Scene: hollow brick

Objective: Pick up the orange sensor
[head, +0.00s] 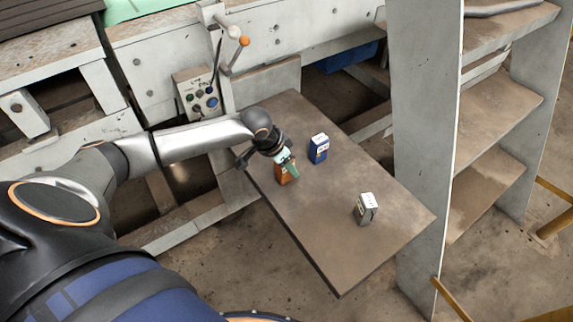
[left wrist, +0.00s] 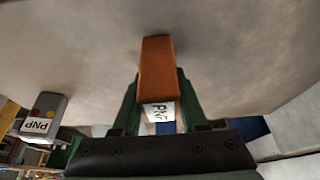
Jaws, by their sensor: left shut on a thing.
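The orange sensor (head: 282,175) is upright at the left part of the brown table (head: 325,225). My left gripper (head: 288,163) is shut on it, with the green fingers on either side. In the left wrist view, the orange sensor (left wrist: 159,70) sits between the fingers of the left gripper (left wrist: 160,95), its white label marked PNP facing the camera. I cannot tell whether its base touches the table. My right gripper is not in view.
A blue sensor (head: 319,149) stands close behind and right of the left gripper. A grey sensor (head: 366,209) stands farther right; it also shows in the left wrist view (left wrist: 45,110). A grey shelf unit (head: 425,130) borders the right side. The table's front area is clear.

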